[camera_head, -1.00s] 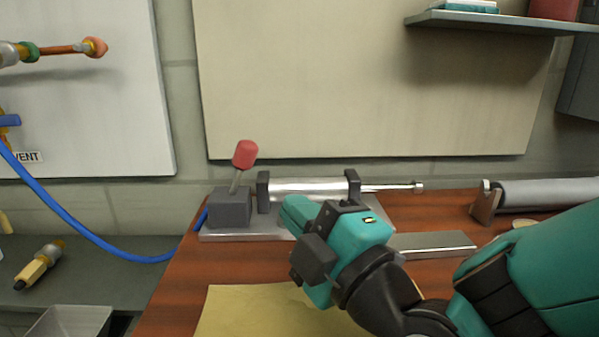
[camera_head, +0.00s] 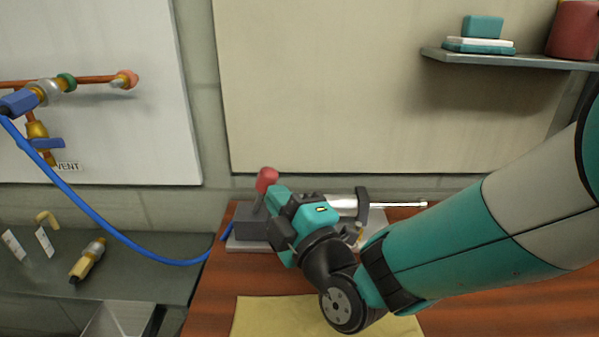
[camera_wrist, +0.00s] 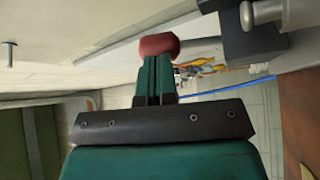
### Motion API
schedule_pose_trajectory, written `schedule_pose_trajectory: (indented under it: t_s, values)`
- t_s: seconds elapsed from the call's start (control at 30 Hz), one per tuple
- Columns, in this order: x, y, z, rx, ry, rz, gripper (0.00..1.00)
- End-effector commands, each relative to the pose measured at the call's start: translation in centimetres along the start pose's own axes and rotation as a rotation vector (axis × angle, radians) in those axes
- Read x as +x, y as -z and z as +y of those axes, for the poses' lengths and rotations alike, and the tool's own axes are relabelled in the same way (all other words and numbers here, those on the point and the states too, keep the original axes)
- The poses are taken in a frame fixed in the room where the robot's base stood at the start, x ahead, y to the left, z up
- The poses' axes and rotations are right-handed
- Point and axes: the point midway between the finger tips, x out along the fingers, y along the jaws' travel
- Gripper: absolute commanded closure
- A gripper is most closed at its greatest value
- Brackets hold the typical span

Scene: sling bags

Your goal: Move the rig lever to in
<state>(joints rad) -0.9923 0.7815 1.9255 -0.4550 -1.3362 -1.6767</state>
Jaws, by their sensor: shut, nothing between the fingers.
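The rig on the wooden bench has a lever with a red knob (camera_head: 266,180) on a dark grey block (camera_head: 246,218). The lever leans slightly right. A silver cylinder (camera_head: 345,203) lies right of the block, partly hidden by my gripper, with its thin rod (camera_head: 400,205) sticking out to the right. My gripper (camera_head: 272,194) is at the lever, just right of and below the knob. In the wrist view, its closed, empty fingers (camera_wrist: 156,78) point at the red knob (camera_wrist: 158,45). The tips are at or very near the knob; I cannot tell whether they touch.
A blue hose (camera_head: 110,237) runs from the valve pipes (camera_head: 50,88) on the left wall panel to the rig. A yellow sheet (camera_head: 265,315) lies on the bench front. A brass fitting (camera_head: 87,260) lies on the grey counter. A shelf (camera_head: 510,58) hangs upper right.

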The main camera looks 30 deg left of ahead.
Motion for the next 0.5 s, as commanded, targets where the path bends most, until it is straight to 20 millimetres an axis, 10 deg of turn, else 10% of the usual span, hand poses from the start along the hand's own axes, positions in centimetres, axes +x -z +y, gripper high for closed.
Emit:
schedule_pose_trajectory:
  t_s: [0.5]
  values:
    - [0.58, -0.01, -0.07, 0.001, 0.0, 0.0, 1.0]
